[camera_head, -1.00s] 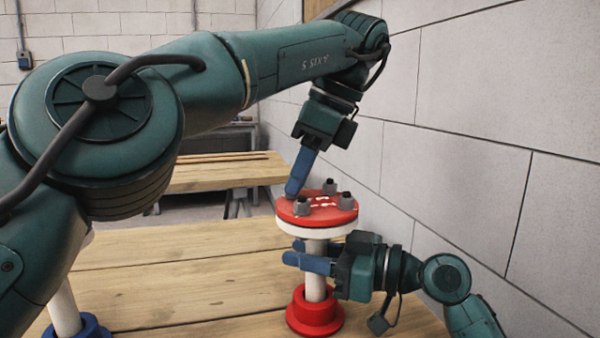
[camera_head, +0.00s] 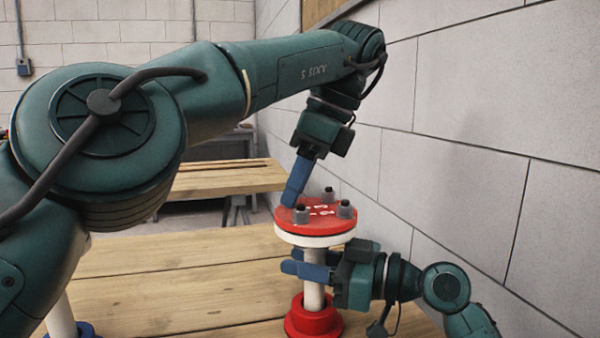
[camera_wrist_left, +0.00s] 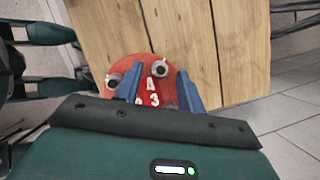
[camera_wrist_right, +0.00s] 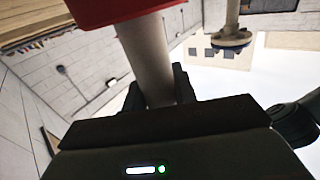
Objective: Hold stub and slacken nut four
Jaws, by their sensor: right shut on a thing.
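The stub is an upright white pipe (camera_head: 315,293) on a red base (camera_head: 313,319), topped by a red flange (camera_head: 318,224) with a pale underside. Several grey nuts, one at the right (camera_head: 344,209), stand on the flange. My right gripper (camera_head: 293,258) is shut on the pipe below the flange; the right wrist view shows the pipe (camera_wrist_right: 148,58) between its fingers. My left gripper (camera_head: 290,202) points down at the flange's left edge. In the left wrist view its fingers (camera_wrist_left: 156,72) are apart over the flange, near white numerals 4 and 3. Whether they touch a nut cannot be told.
The stub stands on a wooden bench (camera_head: 180,275) close to a block wall (camera_head: 470,130) on the right. Another white pipe in a blue base (camera_head: 82,330) is at lower left, partly behind my left arm. A second bench (camera_head: 225,178) stands behind.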

